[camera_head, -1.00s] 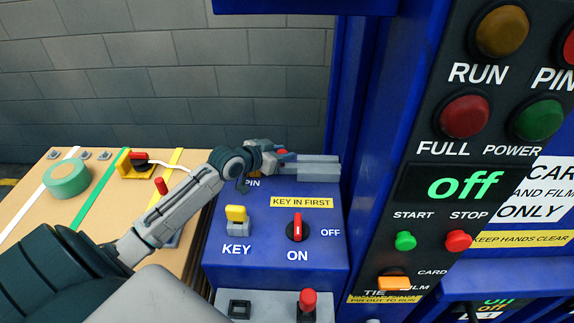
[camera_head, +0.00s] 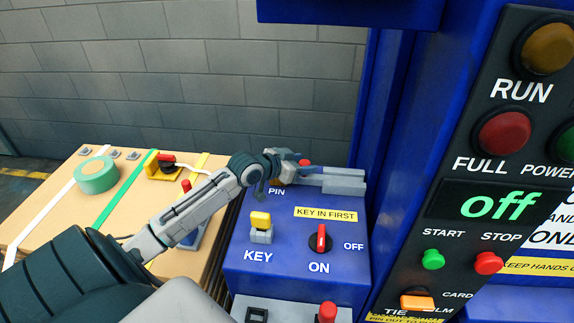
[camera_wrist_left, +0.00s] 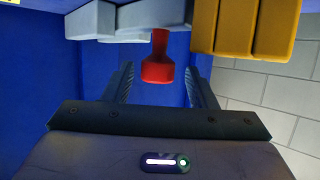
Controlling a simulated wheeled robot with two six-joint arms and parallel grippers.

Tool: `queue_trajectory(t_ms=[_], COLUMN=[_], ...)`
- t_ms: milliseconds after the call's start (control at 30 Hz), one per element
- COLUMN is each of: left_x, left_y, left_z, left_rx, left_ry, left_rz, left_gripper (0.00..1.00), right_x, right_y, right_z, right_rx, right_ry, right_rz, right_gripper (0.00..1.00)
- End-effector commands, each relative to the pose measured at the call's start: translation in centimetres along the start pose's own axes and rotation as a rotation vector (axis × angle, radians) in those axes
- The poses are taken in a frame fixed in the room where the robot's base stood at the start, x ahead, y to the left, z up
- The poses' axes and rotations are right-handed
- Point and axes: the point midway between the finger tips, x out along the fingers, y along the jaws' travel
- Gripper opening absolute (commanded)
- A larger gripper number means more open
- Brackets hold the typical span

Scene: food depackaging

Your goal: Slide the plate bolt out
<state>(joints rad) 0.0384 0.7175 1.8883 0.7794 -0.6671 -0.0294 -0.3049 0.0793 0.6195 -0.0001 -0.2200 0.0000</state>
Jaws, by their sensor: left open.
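The bolt's red knob (camera_head: 304,163) shows at the back of the blue box, above the PIN label, beside a pale grey bar (camera_head: 343,186). My left gripper (camera_head: 290,166) is at the knob, its arm coming in from the left. In the left wrist view the red knob (camera_wrist_left: 158,62) hangs between the two dark fingers of my left gripper (camera_wrist_left: 160,84). The gripper is open, with a gap on each side of the knob. The arm hides part of the bolt in the head view. My right gripper is not in view.
A yellow key switch (camera_head: 260,221) and a red dial (camera_head: 321,238) stand on the blue box (camera_head: 290,258) in front. The machine's control panel (camera_head: 425,215) rises at the right. A wooden table (camera_head: 40,225) with green tape (camera_head: 97,175) is at the left.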

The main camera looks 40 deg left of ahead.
Motion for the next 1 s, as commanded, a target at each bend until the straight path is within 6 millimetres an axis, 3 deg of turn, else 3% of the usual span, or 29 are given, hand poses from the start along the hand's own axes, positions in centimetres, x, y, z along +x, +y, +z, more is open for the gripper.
queue_trajectory(t_ms=[367, 667, 800, 1000], left_x=[-4.4, -7.5, -8.8, -9.8], left_y=[-0.1, -0.1, -0.4, -0.3], left_z=[0.3, 0.1, -0.2, 0.0], left_rx=[0.007, 0.007, 0.003, 0.000], left_ry=[-0.005, -0.007, -0.006, -0.003], left_rz=[0.001, 0.005, -0.008, -0.002], left_gripper=[0.52, 0.52, 0.52, 0.52], right_x=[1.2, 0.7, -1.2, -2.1], right_y=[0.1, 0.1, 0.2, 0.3], right_z=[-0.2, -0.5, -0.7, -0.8], right_rx=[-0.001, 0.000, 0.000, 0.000], right_ry=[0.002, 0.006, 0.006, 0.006], right_rz=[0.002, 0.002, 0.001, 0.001], right_gripper=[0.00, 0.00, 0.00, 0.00])
